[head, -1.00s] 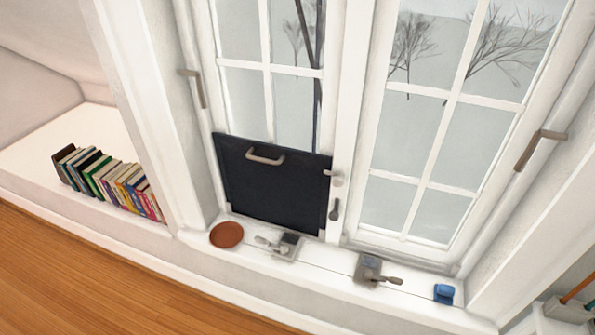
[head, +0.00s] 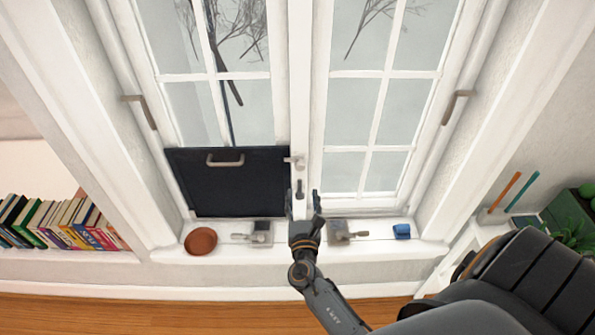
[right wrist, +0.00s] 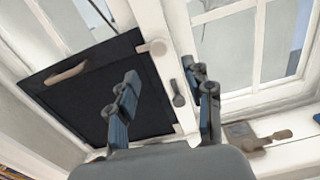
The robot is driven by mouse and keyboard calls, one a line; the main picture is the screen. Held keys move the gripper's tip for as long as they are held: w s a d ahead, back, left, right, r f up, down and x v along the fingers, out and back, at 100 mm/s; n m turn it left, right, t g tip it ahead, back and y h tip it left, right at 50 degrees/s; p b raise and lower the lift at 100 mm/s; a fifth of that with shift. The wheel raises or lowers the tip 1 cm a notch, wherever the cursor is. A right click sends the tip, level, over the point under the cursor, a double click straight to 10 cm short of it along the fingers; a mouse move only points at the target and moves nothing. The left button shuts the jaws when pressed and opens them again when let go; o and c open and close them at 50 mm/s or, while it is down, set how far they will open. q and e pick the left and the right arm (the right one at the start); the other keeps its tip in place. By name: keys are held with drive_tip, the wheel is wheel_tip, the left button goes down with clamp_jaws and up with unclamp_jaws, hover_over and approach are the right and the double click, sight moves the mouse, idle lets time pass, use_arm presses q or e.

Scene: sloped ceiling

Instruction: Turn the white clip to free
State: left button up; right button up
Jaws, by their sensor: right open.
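The white clip (head: 293,160) is a small pale tab on the window's middle post, at the upper right edge of a black panel (head: 240,185). Its pale end reaches left over the panel's edge; it also shows in the right wrist view (right wrist: 157,47). A dark grey latch (right wrist: 178,93) sits on the post below it. My right gripper (head: 303,200) is open and empty, fingers pointing up in front of the post below the clip. In the right wrist view its fingers (right wrist: 162,80) spread on either side of the dark latch. My left gripper is not in view.
The sill holds a brown round dish (head: 201,241), two grey metal latches (head: 262,234) (head: 338,232) and a blue object (head: 402,231). The panel has a beige handle (head: 226,162). Books (head: 70,222) stand at left; a plant (head: 570,215) is at right.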

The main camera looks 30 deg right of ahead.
sight(300, 168)
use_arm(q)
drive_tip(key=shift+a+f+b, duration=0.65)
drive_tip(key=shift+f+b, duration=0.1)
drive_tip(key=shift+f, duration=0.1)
use_arm(e)
drive_tip(key=x, duration=1)
drive_tip(key=shift+w+a, duration=0.15)
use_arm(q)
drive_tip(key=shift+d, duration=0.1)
use_arm(e)
clamp_jaws()
